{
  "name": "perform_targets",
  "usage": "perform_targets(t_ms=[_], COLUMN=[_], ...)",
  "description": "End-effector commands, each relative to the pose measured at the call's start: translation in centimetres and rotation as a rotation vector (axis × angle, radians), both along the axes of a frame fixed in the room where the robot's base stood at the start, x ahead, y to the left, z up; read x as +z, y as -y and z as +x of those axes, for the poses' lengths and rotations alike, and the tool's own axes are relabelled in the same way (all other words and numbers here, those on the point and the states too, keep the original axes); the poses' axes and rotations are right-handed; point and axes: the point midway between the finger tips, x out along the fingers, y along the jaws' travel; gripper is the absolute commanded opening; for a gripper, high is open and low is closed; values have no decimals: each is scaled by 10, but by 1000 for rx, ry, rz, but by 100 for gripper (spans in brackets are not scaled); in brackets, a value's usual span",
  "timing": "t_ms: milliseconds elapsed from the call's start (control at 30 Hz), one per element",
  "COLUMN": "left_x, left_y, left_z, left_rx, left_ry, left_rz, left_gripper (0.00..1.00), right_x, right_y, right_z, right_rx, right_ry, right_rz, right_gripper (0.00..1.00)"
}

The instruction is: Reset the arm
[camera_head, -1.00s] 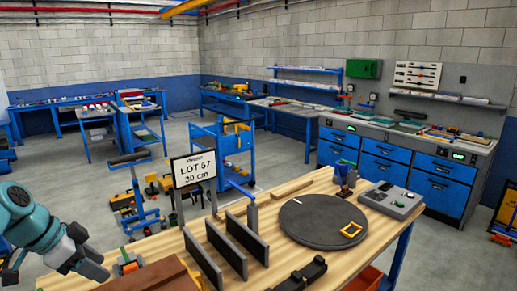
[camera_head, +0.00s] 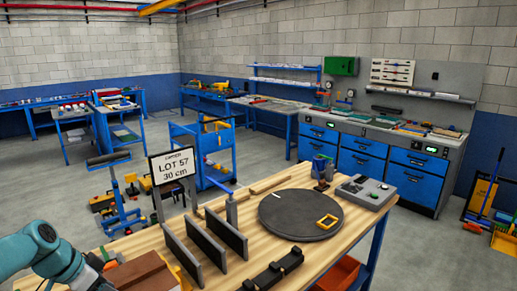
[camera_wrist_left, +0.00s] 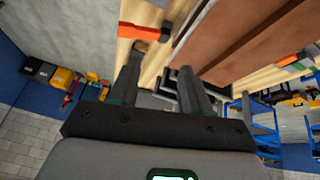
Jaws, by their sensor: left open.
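My left arm (camera_head: 50,260) comes in at the lower left of the head view, beside the front left of the wooden workbench; its gripper is not clear there. In the left wrist view my left gripper (camera_wrist_left: 162,62) shows two dark fingers spread apart with nothing held between them. Beyond the fingers are the wooden bench top (camera_wrist_left: 150,65) and large brown panels (camera_wrist_left: 245,45). My right arm and gripper are in no view.
A sign (camera_head: 172,167) reads "LOT 57 30 cm". Grey floor lies open beyond.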

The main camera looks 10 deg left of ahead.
Motion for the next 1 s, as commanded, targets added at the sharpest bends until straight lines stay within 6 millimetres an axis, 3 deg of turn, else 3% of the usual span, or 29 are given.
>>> perform_targets(t_ms=[167, 267, 367, 500, 600, 700, 900, 933, 1000], left_x=[-68, -117, -178, -250, -284, -305, -324, -330, -359], left_y=[36, 69, 115, 183, 222, 253, 298, 301, 298], left_z=[10, 9, -4, -45, -81, -118, -192, -198, -190], left_rx=[77, 138, 212, 318, 379, 431, 522, 535, 539], left_ry=[-86, -149, -230, -329, -384, -430, -512, -519, -504], left_rz=[-38, -60, -81, -98, -109, -120, -145, -149, -151], left_gripper=[48, 48, 48, 48, 48, 48, 48, 48, 48], right_x=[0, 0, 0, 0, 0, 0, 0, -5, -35], right_y=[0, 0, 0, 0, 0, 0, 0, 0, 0], right_z=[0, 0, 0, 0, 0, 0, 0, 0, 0], right_rx=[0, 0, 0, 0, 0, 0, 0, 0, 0], right_ry=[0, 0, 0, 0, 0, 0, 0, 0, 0], right_rz=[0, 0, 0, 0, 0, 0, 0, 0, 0], right_gripper=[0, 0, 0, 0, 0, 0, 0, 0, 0])
